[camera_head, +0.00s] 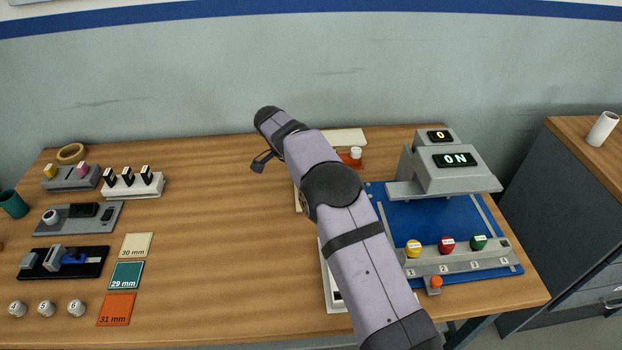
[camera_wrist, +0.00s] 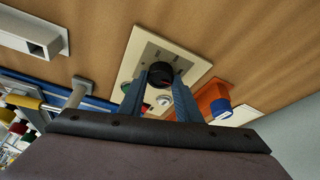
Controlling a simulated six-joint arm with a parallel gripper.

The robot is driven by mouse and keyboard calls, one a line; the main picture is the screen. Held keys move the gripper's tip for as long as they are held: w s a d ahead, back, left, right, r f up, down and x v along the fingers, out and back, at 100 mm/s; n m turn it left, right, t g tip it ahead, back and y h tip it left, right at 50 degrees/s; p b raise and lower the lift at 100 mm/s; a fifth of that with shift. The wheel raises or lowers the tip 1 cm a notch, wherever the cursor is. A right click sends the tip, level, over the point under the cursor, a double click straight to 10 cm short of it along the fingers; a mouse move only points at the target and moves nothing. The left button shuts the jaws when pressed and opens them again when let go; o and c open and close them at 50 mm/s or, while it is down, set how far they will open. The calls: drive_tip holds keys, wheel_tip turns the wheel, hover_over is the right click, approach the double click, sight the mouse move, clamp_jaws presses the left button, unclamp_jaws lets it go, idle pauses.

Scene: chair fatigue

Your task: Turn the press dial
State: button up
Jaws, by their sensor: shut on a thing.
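In the wrist view a round black dial (camera_wrist: 160,73) sits on a cream panel (camera_wrist: 188,66) with small dark markings, too small to read. The two blue-grey fingers of my gripper (camera_wrist: 160,82) are shut on the dial, one on each side. In the head view my arm hides the dial and most of the panel; only a cream edge (camera_head: 297,197) shows beside the arm. The grey press (camera_head: 440,172) stands at the right on a blue base (camera_head: 438,219). Its front display reads "ON", and a smaller one behind reads "0".
Yellow (camera_head: 413,248), red (camera_head: 447,244) and green (camera_head: 478,242) knobs stand on a grey bar at the press's front. An orange block (camera_wrist: 212,98) lies close beside the cream panel. Small fixtures and colour plates fill the table's left; its middle is clear.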

drive_tip(key=shift+a+m+g+p, duration=0.1)
drive_tip(key=shift+m+g+p, duration=0.4)
drive_tip(key=shift+m+p, duration=1.3)
drive_tip(key=shift+p, duration=0.05)
drive_tip(key=o, duration=1.1)
drive_tip(key=shift+c, duration=0.2)
drive_tip(key=shift+r, duration=0.6)
wheel_tip(320, 180, up, 9)
drive_tip(key=p, duration=0.4)
drive_tip(key=shift+f, duration=0.15)
